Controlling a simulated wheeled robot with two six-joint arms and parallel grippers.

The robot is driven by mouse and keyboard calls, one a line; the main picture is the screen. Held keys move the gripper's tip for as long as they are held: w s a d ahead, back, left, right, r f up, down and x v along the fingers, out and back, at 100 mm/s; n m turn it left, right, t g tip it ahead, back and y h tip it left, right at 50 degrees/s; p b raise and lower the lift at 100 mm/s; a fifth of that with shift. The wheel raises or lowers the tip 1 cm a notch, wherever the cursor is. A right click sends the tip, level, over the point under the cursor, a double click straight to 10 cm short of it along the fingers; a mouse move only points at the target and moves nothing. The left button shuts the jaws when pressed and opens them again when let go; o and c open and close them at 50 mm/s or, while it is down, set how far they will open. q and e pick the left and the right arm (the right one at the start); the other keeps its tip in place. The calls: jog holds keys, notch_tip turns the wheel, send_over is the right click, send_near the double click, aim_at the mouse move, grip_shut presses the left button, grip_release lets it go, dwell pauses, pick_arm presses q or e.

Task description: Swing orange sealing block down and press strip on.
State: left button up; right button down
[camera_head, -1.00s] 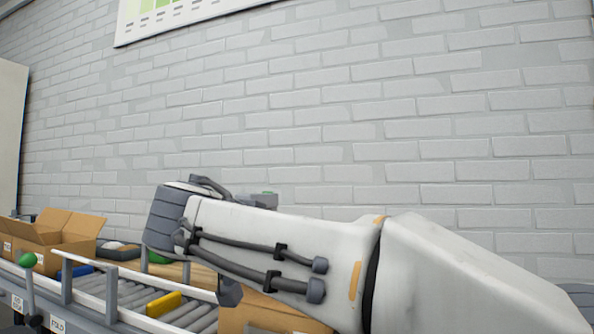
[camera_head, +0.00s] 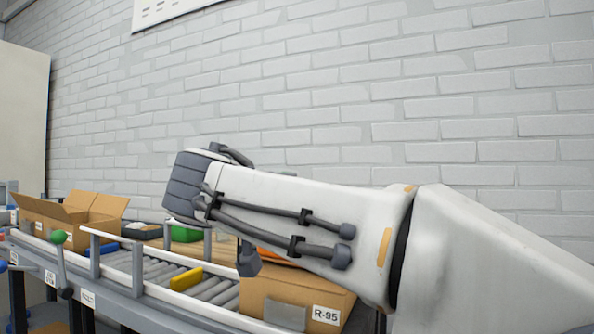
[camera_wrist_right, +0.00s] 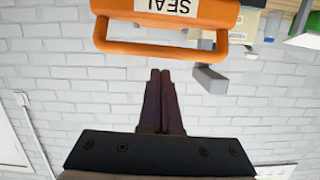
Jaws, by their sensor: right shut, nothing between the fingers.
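The orange sealing block (camera_wrist_right: 170,20), with a SEAL label and a handle bar (camera_wrist_right: 170,50), hangs at the top of the right wrist view. My right gripper (camera_wrist_right: 160,75) is shut and empty, with its fingertips just short of the handle in the picture; I cannot tell whether they touch. In the head view a small orange part (camera_head: 275,257) shows behind my right arm, above a cardboard box (camera_head: 295,300) marked R-95. My right gripper's fingers are hidden there. The strip cannot be made out. My left gripper is not in view.
A roller conveyor (camera_head: 150,309) with side rails runs along the lower left, with a yellow piece (camera_head: 187,279) on it. An open cardboard box (camera_head: 75,220) and a green bin (camera_head: 186,233) stand further back. A brick wall (camera_head: 400,100) closes the back.

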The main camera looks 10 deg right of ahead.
jog(key=r+p+v, duration=0.1)
jog(key=p+v, duration=0.1)
jog(key=v, duration=0.9)
jog(key=shift+w+d+r, duration=0.1)
jog(key=shift+d, duration=0.05)
